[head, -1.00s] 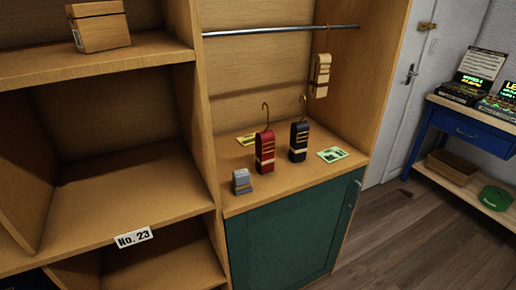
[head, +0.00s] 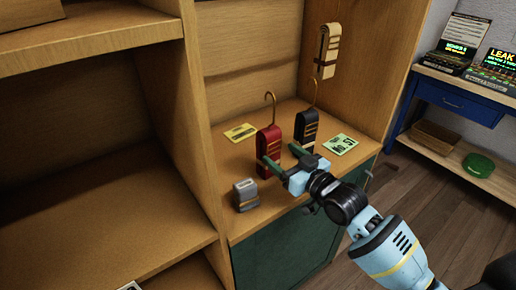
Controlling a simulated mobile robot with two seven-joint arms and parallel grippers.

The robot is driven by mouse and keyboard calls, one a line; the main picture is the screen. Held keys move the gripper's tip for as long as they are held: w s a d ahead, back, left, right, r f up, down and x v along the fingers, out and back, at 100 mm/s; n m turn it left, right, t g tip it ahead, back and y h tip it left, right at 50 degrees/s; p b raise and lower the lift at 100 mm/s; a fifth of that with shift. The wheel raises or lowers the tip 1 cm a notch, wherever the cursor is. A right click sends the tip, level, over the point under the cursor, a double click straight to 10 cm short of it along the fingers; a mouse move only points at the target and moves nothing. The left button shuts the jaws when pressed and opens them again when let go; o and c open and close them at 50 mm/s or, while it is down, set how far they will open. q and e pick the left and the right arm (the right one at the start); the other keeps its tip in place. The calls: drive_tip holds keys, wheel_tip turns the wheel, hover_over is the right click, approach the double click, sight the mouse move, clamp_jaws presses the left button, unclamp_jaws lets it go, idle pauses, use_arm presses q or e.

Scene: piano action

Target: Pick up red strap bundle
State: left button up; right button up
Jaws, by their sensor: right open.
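The red strap bundle (head: 268,142), banded in tan with a brass hook on top, stands upright on the wooden cabinet shelf. My right gripper (head: 278,154) is open at its lower part. One finger crosses in front of the bundle and the other is at its right side, between it and the black bundle. I cannot tell whether either finger touches it. Part of the bundle's lower front is hidden behind the gripper. My left gripper is not in view.
A black strap bundle (head: 305,127) with a hook stands close to the right. A grey block (head: 245,194) stands at the front left. A yellow card (head: 240,132) and a green card (head: 340,144) lie flat. A cream bundle (head: 328,50) hangs above right.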

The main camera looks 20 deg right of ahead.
sight(274, 149)
drive_tip(key=shift+r, duration=0.1)
drive_tip(key=shift+w+a, duration=0.15)
drive_tip(key=shift+w, duration=0.25)
drive_tip(key=shift+x, duration=0.8)
drive_tip(key=shift+w+a, duration=0.25)
drive_tip(key=shift+w, duration=0.15)
drive_tip(key=x, duration=0.4)
drive_tip(key=shift+a, duration=0.1)
drive_tip(key=c, duration=1.2)
drive_tip(key=shift+r, duration=0.1)
